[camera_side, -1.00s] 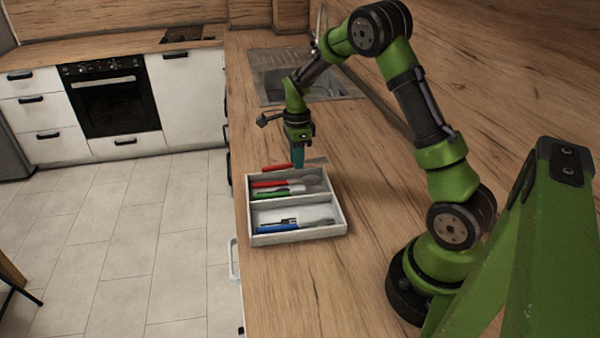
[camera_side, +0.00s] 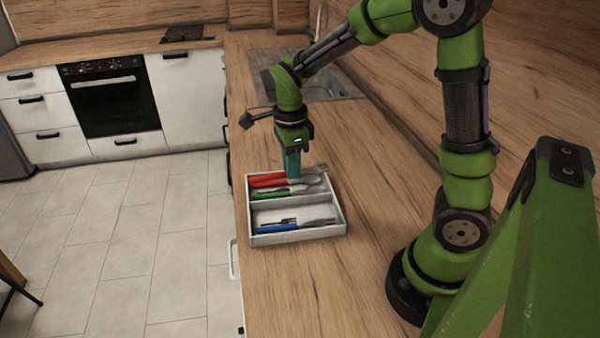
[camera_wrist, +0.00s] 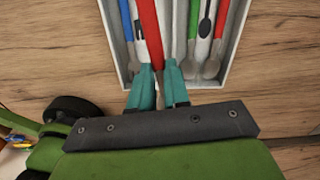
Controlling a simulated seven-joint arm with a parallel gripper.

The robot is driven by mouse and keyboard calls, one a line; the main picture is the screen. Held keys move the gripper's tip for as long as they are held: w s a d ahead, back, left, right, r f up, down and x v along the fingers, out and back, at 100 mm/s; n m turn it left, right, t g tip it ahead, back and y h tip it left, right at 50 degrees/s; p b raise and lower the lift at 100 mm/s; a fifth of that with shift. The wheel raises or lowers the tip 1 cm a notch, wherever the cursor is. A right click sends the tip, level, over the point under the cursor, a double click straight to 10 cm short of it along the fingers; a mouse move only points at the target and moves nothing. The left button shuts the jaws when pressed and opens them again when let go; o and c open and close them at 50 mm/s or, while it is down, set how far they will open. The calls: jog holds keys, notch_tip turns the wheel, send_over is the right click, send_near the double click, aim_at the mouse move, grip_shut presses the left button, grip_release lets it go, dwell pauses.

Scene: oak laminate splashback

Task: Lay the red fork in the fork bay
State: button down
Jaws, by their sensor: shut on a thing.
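The red fork (camera_side: 262,177) is held in my gripper (camera_side: 293,174), whose teal fingers are shut on it. The fork lies roughly level across the far compartment of the white cutlery tray (camera_side: 297,238), with its grey end over the tray's right side. In the wrist view the red fork (camera_wrist: 149,35) runs up from between the fingertips of my gripper (camera_wrist: 160,75), over the tray (camera_wrist: 235,45). I cannot tell whether it touches the tray or the cutlery. The far compartment also holds red-handled and green-handled pieces, partly hidden by the fork and fingers.
The near compartment holds a blue-handled piece (camera_side: 277,228) and grey metal parts. In the wrist view, a green handle (camera_wrist: 193,30) and another red handle (camera_wrist: 220,18) lie right of the held fork. The counter (camera_side: 290,290) around the tray is clear. A sink (camera_side: 330,87) lies behind.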

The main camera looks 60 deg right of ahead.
aim_at(295, 213)
jog(key=shift+s+a+r+m, duration=0.15)
jog(key=shift+s+r+m, duration=0.15)
jog(key=shift+r+m, duration=0.15)
jog(key=shift+m, duration=0.35)
jog(key=shift+s+f, duration=0.15)
jog(key=shift+f, duration=5.4)
jog(key=shift+f, duration=0.55)
jog(key=c, duration=1)
grip_release()
notch_tip(295, 213, up, 17)
jog(key=shift+f, duration=0.1)
